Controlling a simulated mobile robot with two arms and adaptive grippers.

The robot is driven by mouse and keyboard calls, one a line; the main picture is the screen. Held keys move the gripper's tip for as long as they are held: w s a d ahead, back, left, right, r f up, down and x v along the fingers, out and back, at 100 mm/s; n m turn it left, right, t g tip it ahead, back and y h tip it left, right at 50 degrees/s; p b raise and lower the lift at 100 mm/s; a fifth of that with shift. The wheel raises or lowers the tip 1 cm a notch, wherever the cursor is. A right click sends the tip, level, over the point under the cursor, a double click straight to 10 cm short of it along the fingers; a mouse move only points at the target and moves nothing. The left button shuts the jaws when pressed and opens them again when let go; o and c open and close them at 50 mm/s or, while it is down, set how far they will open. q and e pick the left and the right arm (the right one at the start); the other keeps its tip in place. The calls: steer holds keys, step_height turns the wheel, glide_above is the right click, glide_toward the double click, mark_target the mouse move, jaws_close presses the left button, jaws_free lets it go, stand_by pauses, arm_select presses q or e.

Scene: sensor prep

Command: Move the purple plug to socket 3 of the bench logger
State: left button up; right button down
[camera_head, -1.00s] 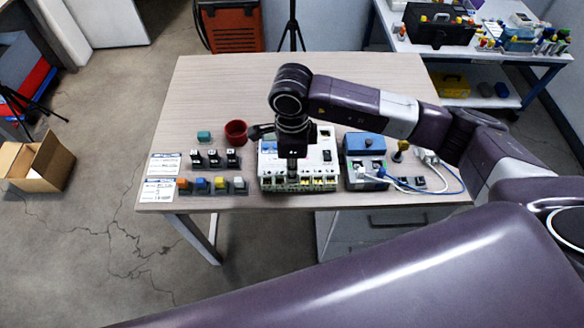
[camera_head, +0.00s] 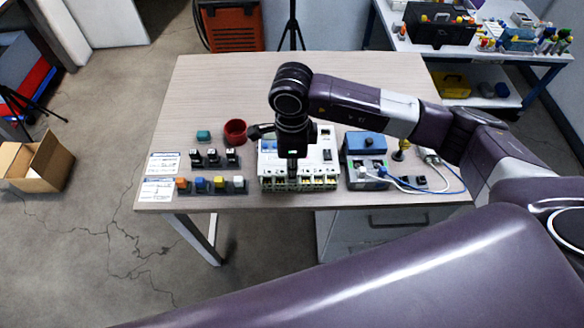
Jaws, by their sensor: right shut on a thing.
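The bench logger (camera_head: 322,157) is the white box at the front middle of the table, with a row of sockets along its front edge. My right gripper (camera_head: 292,178) points straight down at this socket row, left of its middle. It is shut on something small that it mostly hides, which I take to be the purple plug. I cannot tell whether the plug is seated in a socket, nor read the socket numbers. My left gripper is not in view.
A blue-topped device (camera_head: 366,144) with cables stands right of the logger. A red cup (camera_head: 235,132), black blocks and coloured blocks (camera_head: 201,185) stand to the left, beside white label cards (camera_head: 157,190). The back of the table (camera_head: 220,85) is clear.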

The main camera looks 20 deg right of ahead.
steer(key=shift+f+b, duration=0.15)
steer(key=shift+b, duration=0.2)
stand_by(0.3)
steer(key=c, duration=1.7)
jaws_free()
steer(key=shift+r+p, duration=1.65)
steer(key=shift+r, duration=1.9)
